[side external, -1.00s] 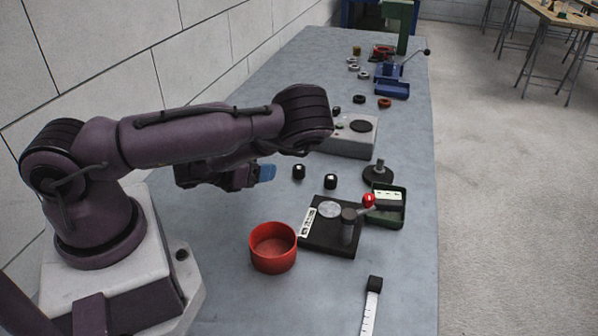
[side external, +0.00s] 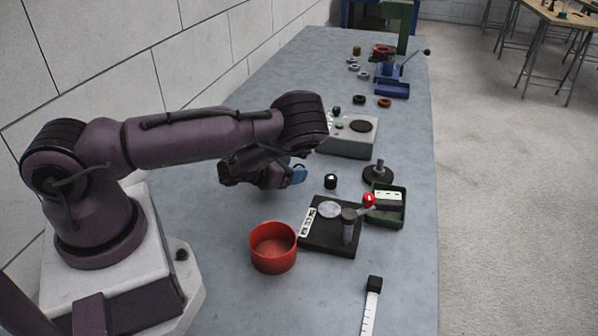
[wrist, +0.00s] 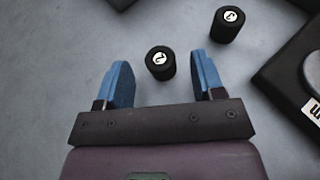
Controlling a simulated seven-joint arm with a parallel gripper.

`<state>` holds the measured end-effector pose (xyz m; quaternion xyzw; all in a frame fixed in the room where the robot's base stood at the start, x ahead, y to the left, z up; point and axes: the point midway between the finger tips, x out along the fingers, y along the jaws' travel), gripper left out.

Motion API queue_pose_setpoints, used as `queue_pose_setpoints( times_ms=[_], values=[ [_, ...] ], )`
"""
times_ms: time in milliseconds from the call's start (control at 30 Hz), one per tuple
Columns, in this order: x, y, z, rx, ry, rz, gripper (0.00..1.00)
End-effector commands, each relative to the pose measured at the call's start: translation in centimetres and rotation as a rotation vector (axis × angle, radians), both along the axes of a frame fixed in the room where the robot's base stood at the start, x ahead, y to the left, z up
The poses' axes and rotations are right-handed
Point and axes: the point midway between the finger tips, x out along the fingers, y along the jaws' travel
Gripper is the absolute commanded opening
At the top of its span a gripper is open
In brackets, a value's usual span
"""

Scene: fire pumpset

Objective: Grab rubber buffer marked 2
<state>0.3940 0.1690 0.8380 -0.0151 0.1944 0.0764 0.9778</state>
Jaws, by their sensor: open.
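The rubber buffer marked 2 (wrist: 161,64) is a short black cylinder with a white mark on its top, standing upright on the table. In the wrist view it sits between the tips of my two blue fingers, with clear space on both sides. My gripper (wrist: 163,72) is open and empty. In the side view my gripper (side external: 297,174) is low over the table, and it mostly or wholly hides this buffer. A second black buffer (wrist: 228,25), with a mark that looks like 3, stands just beyond to the right; it also shows in the side view (side external: 331,182).
A black fixture with a lever (side external: 325,238) stands to the right, its edge also in the wrist view (wrist: 298,70). A red bowl (side external: 273,262) is in front. A green tray (side external: 386,219) and a grey box (side external: 350,148) stand nearby.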

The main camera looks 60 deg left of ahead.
Motion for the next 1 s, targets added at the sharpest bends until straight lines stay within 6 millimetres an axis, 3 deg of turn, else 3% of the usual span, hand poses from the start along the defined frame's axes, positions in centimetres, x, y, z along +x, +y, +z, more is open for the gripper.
queue_pose_setpoints(
  times_ms=[167,400,633,1000],
  values=[
    [1.7,0.3,-0.7,-0.001,0.0,-0.001,0.62],
    [1.9,0.3,-0.8,0.0,0.001,0.001,0.62],
    [1.8,0.3,-0.8,0.0,0.001,0.001,0.12],
    [1.9,0.3,0.0,0.001,-0.002,0.0,0.09]
  ],
)
